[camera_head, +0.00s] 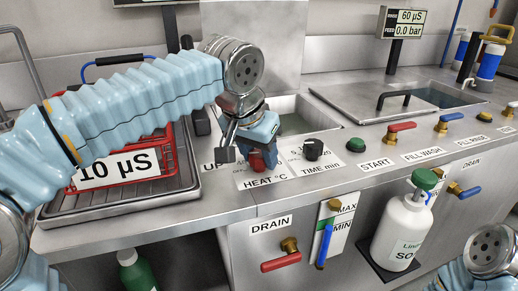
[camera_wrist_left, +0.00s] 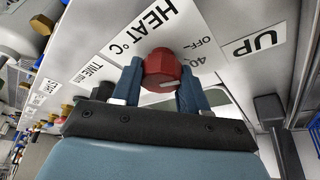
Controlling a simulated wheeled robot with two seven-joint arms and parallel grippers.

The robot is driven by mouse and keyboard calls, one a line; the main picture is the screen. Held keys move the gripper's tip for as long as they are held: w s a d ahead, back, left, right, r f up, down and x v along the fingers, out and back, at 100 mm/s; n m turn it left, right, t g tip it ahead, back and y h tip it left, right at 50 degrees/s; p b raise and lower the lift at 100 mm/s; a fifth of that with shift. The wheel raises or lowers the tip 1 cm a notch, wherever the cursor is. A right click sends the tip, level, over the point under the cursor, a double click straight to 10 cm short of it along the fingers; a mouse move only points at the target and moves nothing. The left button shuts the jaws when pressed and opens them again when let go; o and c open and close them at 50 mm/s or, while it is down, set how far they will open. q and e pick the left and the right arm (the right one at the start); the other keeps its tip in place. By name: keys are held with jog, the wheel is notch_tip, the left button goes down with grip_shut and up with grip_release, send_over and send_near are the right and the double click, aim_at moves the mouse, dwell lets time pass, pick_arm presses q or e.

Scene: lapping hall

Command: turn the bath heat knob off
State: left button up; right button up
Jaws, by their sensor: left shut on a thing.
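The red heat knob (camera_head: 256,161) is on the panel plate labelled HEAT °C, in front of the bath. In the left wrist view the red knob (camera_wrist_left: 160,66) sits between the two blue fingers of my left gripper (camera_wrist_left: 155,88), which is shut on it. A pale mark shows on the knob's near face; I cannot tell its exact setting. The printed words OFF and 40 (camera_wrist_left: 203,62) lie to the right of the knob there. In the head view my left gripper (camera_head: 257,143) comes down from above and hides part of the knob. My right gripper is not in view.
The black time knob (camera_head: 313,148) stands close to the right of the heat knob. A green button (camera_head: 355,145) and red and blue valve handles (camera_head: 398,127) lie farther right. A red basket (camera_head: 180,150) rests in a tray to the left.

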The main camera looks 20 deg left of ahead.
pick_arm(q)
jog(key=shift+n, duration=0.6)
jog(key=shift+r, duration=0.1)
jog(key=o, duration=1.1)
jog(key=shift+c, duration=0.2)
jog(key=d+p+v, duration=0.1)
jog(key=p+v, duration=0.2)
jog(key=v, duration=1)
jog(key=shift+s+a+r, duration=0.2)
jog(key=shift+a+r, duration=0.05)
jog(key=shift+a, duration=0.05)
